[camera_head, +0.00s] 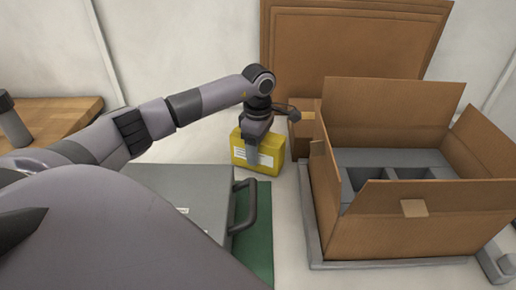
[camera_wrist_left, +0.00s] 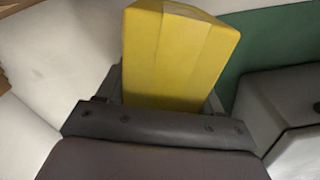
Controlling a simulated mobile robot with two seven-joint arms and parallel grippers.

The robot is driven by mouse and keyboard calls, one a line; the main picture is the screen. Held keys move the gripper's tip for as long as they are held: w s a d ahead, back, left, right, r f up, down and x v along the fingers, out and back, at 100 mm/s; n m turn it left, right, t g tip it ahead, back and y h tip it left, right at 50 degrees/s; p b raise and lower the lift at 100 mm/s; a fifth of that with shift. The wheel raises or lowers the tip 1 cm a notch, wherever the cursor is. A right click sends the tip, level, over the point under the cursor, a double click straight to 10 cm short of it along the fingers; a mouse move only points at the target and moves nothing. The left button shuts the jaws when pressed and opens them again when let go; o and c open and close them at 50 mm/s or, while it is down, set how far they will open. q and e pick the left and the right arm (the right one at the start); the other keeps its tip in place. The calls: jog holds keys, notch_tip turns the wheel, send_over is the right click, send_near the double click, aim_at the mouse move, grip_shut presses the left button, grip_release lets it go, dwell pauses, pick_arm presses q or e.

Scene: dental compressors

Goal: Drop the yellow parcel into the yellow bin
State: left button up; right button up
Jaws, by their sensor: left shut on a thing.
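The yellow parcel (camera_head: 272,153) is a small box with a white label, held under my left gripper (camera_head: 257,150) in the head view. The left gripper is shut on it, and one finger covers part of its front. In the left wrist view the parcel (camera_wrist_left: 178,55) fills the upper middle, between the fingers, which are mostly hidden by it. In the head view it appears to be beyond the grey case; its height above the surface below is hard to tell. No yellow bin shows in either view. My right gripper is not in view.
A grey case (camera_head: 180,195) with a handle lies on a green mat (camera_head: 262,225). An open cardboard box (camera_head: 400,222) with a grey insert stands at right. Flat cardboard (camera_head: 350,40) leans behind it. A wooden surface (camera_head: 55,120) is at left. Pale floor lies between case and box.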

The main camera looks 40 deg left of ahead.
pick_arm(q)
jog(key=shift+f, duration=0.2)
jog(key=shift+f, duration=0.1)
jog(key=o, duration=1.3)
jog(key=shift+c, duration=0.2)
